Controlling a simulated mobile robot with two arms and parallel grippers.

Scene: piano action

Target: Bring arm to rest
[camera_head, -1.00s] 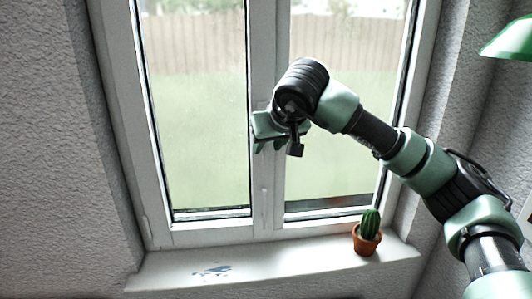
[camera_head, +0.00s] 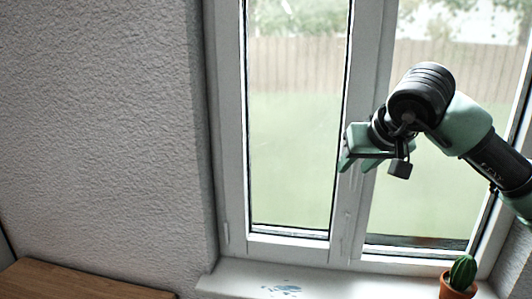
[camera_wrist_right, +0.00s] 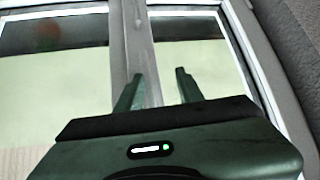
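My right arm (camera_head: 465,125) comes in from the right, in front of the window. My right gripper (camera_head: 356,165) is near the middle post of the window, with its fingers pointing left and down. In the right wrist view the two green fingers (camera_wrist_right: 156,92) stand apart with nothing between them but the view of the window frame behind. The head view does not settle whether the fingers touch the frame. My left gripper is not in view.
The white window (camera_head: 228,130) has two panes and looks shut. A potted cactus (camera_head: 462,272) stands on the sill (camera_head: 335,284) at the lower right, below my right arm. A wooden surface (camera_head: 75,280) is at the lower left. The textured wall (camera_head: 100,130) fills the left.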

